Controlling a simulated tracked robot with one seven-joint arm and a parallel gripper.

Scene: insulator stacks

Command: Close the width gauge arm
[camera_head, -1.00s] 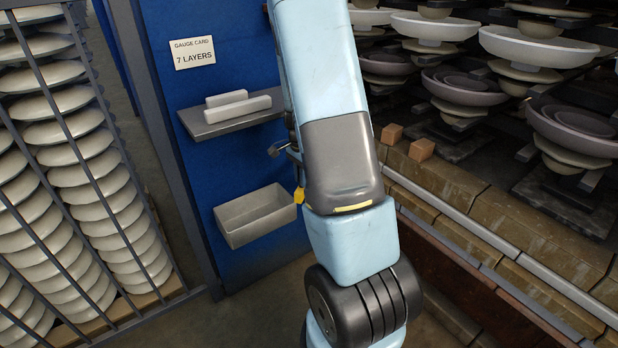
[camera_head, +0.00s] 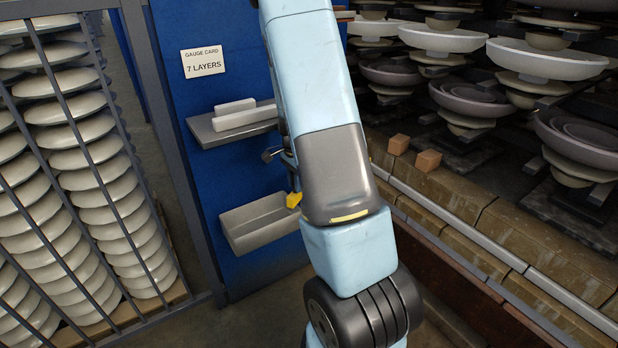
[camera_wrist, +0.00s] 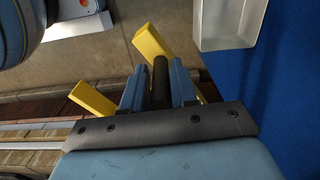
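The width gauge shows in the wrist view as two yellow bars, one pointing left (camera_wrist: 92,98) and a longer one slanting up past the fingers (camera_wrist: 150,45). They are spread apart. My gripper (camera_wrist: 160,82) has its two blue fingers close on either side of a dark upright cylinder (camera_wrist: 161,78), which looks like the gauge's handle. The joint between bars and cylinder is hidden behind the fingers. In the head view a yellow end (camera_head: 294,200) shows left of my arm, by the lower tray's corner. My arm hides the gripper there.
A barred cage of stacked discs (camera_head: 150,130) stands left. Brick ledges (camera_head: 450,190) and insulator stacks (camera_head: 470,100) fill the right.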

